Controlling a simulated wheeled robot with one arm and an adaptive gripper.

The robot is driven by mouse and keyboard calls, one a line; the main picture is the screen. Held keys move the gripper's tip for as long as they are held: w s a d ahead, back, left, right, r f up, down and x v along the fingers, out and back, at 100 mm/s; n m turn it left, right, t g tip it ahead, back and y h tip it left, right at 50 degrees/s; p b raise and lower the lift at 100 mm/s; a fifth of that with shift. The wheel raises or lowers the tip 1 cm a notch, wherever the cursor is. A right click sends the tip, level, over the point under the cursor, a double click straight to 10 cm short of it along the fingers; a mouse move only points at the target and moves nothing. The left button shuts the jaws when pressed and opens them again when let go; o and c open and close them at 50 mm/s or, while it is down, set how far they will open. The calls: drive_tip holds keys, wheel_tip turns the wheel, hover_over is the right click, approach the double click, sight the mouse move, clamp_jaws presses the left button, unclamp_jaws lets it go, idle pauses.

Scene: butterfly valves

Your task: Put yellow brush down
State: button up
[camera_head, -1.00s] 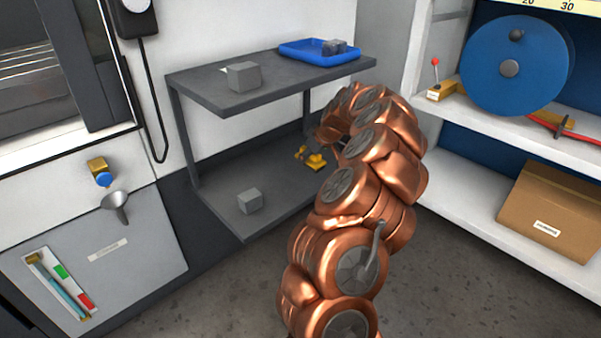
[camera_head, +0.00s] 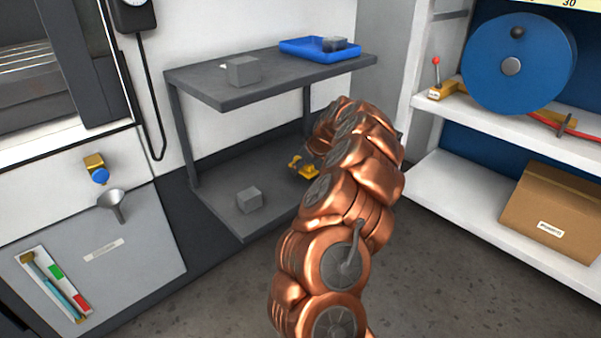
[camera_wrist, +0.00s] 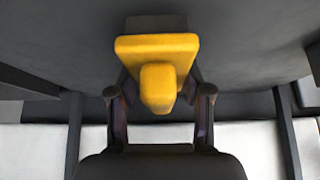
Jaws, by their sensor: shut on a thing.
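The yellow brush (camera_wrist: 158,48) is in the middle of the wrist view, a wide yellow block with a stubby rounded part towards me. My gripper (camera_wrist: 160,92) is shut on it, with one dark finger on each side. In the head view the yellow brush (camera_head: 304,170) shows at the lower shelf (camera_head: 222,190) of the grey rack, just left of my copper arm. The arm hides most of my gripper there. I cannot tell whether the brush touches the shelf.
A grey block (camera_head: 249,199) sits on the lower shelf, left of the brush. The upper shelf (camera_head: 210,85) overhangs it, bearing another grey block (camera_head: 243,71) and a blue tray (camera_head: 318,49). Rack legs stand close by. White shelving (camera_head: 500,190) with a cardboard box (camera_head: 552,211) is at right.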

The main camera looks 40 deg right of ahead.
drive_tip(key=shift+w+f, duration=0.2)
drive_tip(key=shift+f, duration=0.4)
drive_tip(key=shift+f+b, duration=0.15)
drive_tip(key=shift+b, duration=0.15)
drive_tip(key=o, duration=1.1)
drive_tip(key=shift+s+r, duration=0.2)
drive_tip(key=shift+r, duration=0.3)
drive_tip(key=p+v, duration=0.3)
drive_tip(key=v, duration=0.6)
drive_tip(key=shift+s+r, duration=0.15)
drive_tip(key=shift+r, duration=0.25)
drive_tip(key=shift+s+r+p, duration=0.3)
drive_tip(key=shift+s+r, duration=0.15)
drive_tip(key=shift+r, duration=0.1)
